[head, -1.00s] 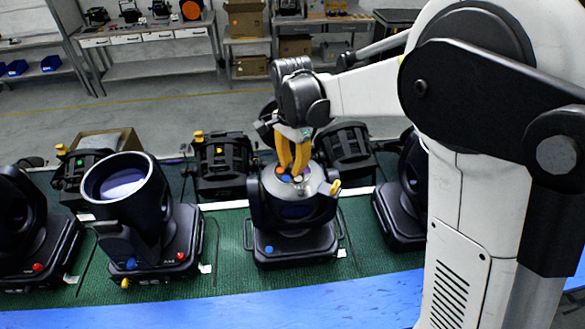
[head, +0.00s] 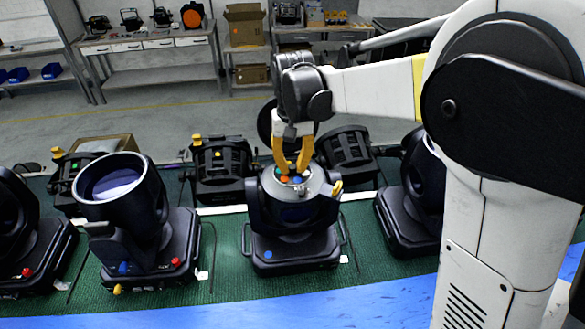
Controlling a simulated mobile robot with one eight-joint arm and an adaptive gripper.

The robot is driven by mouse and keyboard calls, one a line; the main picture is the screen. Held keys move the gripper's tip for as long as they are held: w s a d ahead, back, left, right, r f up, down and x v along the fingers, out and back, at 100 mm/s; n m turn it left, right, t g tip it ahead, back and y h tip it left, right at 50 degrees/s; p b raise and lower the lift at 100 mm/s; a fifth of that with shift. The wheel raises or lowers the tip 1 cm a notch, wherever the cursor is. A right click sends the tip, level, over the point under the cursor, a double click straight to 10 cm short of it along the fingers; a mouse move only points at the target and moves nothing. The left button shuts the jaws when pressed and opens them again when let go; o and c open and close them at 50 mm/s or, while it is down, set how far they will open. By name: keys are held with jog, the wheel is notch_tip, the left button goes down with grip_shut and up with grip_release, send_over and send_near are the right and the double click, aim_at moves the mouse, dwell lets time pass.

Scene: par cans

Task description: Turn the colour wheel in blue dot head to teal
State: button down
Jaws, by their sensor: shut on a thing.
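The blue dot head (head: 292,238) is the black moving head in the middle of the green mat, with a blue dot (head: 268,254) on its base front. Its round grey top is open and faces up. The colour wheel (head: 284,179) shows there as small coloured patches, one orange and one greenish-teal, partly hidden by the fingers. My gripper (head: 292,172) points down from above, its two yellow fingers shut on the colour wheel. Which colour is selected is too small to tell.
A larger black head (head: 155,215) with a wide lens stands left, with coloured knobs on its base. Another head (head: 412,200) stands right. Black par cans (head: 222,165) stand behind. The blue strip (head: 370,298) in front is clear.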

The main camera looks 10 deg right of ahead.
jog(key=n+b, duration=0.1)
jog(key=n, duration=0.4)
jog(key=shift+n, duration=0.3)
jog(key=n, duration=0.5)
jog(key=shift+b, duration=0.4)
jog(key=n, duration=0.5)
jog(key=shift+n, duration=0.4)
jog(key=shift+n+b, duration=0.4)
jog(key=shift+n, duration=1.8)
jog(key=c, duration=1.3)
grip_release()
jog(key=shift+d, duration=0.1)
jog(key=shift+o, duration=0.2)
